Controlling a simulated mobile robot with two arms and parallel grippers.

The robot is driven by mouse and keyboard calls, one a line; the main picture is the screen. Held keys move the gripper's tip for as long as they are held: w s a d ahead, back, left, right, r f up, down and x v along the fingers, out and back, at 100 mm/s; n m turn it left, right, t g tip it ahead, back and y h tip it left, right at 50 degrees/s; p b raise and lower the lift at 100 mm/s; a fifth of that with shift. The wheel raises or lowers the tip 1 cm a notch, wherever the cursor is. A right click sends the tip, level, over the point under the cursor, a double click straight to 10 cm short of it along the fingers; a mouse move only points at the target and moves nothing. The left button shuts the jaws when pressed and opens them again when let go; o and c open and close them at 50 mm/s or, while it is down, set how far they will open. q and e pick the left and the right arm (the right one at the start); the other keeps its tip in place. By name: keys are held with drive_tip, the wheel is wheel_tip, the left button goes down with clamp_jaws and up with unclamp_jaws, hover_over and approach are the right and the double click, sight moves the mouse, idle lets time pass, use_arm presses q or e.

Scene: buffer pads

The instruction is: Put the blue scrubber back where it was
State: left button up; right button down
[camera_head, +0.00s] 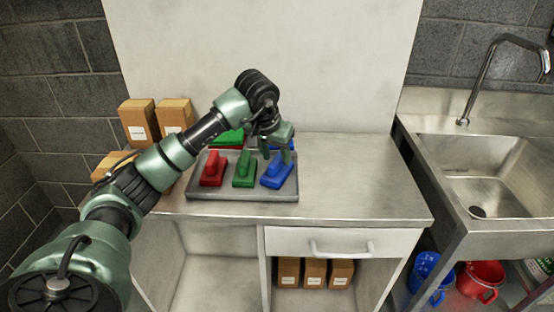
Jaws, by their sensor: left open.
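The blue scrubber (276,178) sits on the grey tray (240,195), at the right of its front row. My left gripper (277,156) is open and points down right over the blue scrubber. Its fingers are close to the top of the scrubber; I cannot tell whether they touch it. A red scrubber (212,170) and a green scrubber (243,174) stand to its left on the same tray. My right gripper is not in view.
Behind the tray lie a green pad (229,137) with red under it and something blue, partly hidden by my arm. Cardboard boxes (140,121) stand at the left. The steel counter (360,180) is clear at the right, before the sink (485,170).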

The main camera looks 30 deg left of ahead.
use_arm(q)
drive_tip(key=v, duration=0.9)
drive_tip(key=shift+s+r, duration=0.15)
drive_tip(key=shift+r, duration=0.2)
